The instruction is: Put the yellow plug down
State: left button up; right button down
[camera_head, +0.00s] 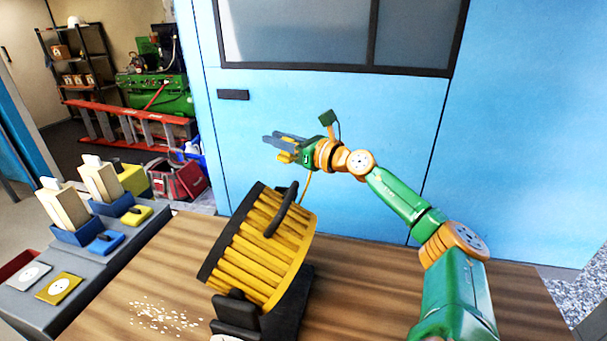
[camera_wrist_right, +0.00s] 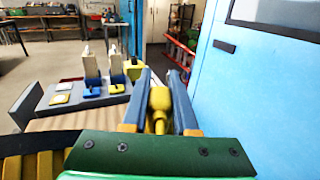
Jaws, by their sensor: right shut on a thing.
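The yellow plug (camera_head: 286,157) is held in my right gripper (camera_head: 272,141), above and behind the yellow cable reel (camera_head: 262,243). In the right wrist view the plug (camera_wrist_right: 160,101) sits between the two grey-blue fingers of the right gripper (camera_wrist_right: 161,78), which are shut on it. The plug is in the air, apart from the wooden table (camera_head: 190,240). An orange cord (camera_head: 304,187) hangs below the gripper towards the reel. The reel, with a black handle and black base, stands on the table. My left gripper is not in view.
A grey bench (camera_head: 75,258) at the left carries blue holders (camera_head: 77,234) with tall beige pieces, blue and yellow blocks, and white and yellow plates. Pale bits (camera_head: 165,317) lie on the table near the reel. A blue wall (camera_head: 300,100) stands behind.

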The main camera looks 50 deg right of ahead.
jog(key=f, duration=0.2)
jog(key=a+f, duration=0.1)
jog(key=f, duration=0.2)
jog(key=f+b, duration=0.1)
jog(key=f, duration=0.1)
jog(key=shift+w+a+f, duration=0.2)
jog(key=shift+w+a, duration=0.1)
jog(key=shift+a, duration=0.1)
jog(key=shift+a+f+b, duration=0.1)
jog(key=shift+f+b, duration=0.5)
jog(key=shift+b, duration=0.15)
jog(key=c, duration=0.7)
grip_release()
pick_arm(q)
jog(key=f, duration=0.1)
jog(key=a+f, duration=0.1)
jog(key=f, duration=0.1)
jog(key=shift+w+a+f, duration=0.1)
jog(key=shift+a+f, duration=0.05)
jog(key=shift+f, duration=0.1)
